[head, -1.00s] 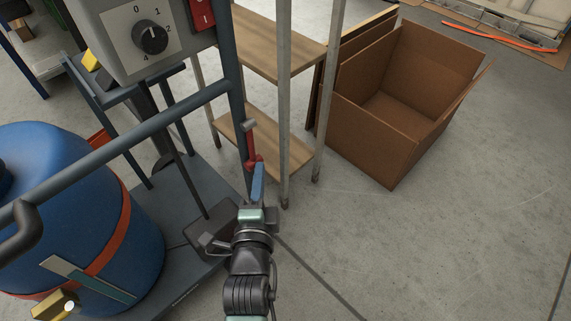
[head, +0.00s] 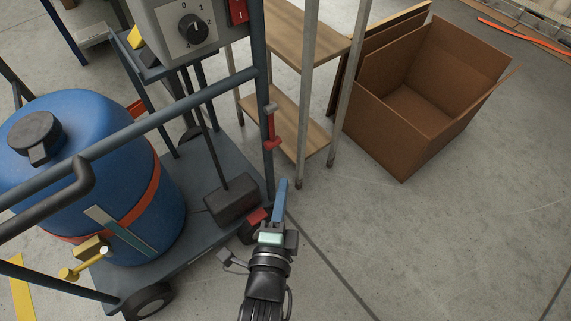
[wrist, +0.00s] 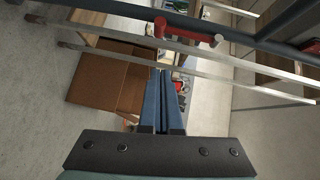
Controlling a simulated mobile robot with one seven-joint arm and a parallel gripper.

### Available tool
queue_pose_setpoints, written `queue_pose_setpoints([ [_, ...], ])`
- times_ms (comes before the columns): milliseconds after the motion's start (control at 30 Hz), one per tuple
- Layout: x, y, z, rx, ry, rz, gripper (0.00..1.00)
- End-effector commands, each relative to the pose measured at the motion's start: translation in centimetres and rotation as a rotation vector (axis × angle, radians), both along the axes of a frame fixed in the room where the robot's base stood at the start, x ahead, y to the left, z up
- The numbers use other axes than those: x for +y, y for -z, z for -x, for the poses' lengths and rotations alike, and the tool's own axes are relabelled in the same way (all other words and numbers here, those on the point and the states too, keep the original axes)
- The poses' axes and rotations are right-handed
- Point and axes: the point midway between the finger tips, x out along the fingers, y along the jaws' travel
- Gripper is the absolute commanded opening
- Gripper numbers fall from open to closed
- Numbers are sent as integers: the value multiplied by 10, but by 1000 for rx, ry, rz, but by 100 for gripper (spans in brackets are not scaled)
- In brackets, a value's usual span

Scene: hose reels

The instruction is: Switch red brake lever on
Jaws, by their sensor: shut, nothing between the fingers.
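A red lever (head: 270,128) with a grey end is mounted on the dark blue upright of the cart; it stands roughly upright, grey end at the top. In the wrist view the red lever (wrist: 186,31) lies across the top, along the dark bar, grey end to the right. A second red part (head: 258,217) sits low by a dark wheel, partly hidden behind my gripper. I cannot tell from its shape whether it is a lever too. My gripper (head: 283,183) is shut and empty, its blue fingers (wrist: 163,100) together, apart from and below the upright lever in the head view.
The cart carries a blue drum (head: 80,140) and a grey box with a dial (head: 193,29). A wooden shelf rack (head: 300,125) with metal posts stands close behind the lever. An open cardboard box (head: 375,120) is to its right.

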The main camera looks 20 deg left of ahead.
Motion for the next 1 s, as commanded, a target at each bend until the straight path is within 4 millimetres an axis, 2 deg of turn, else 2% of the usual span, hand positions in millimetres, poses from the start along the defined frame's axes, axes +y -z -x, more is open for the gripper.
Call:
queue_pose_setpoints([
  [100, -2, -3, 17, 4, -1, 1, 0],
  [300, -5, -4, 28, 1, 0, 0, 0],
  [900, -5, -3, 29, 1, 1, 0, 0],
  [1000, -7, -18, 21, -24, 1, 26, 0],
])
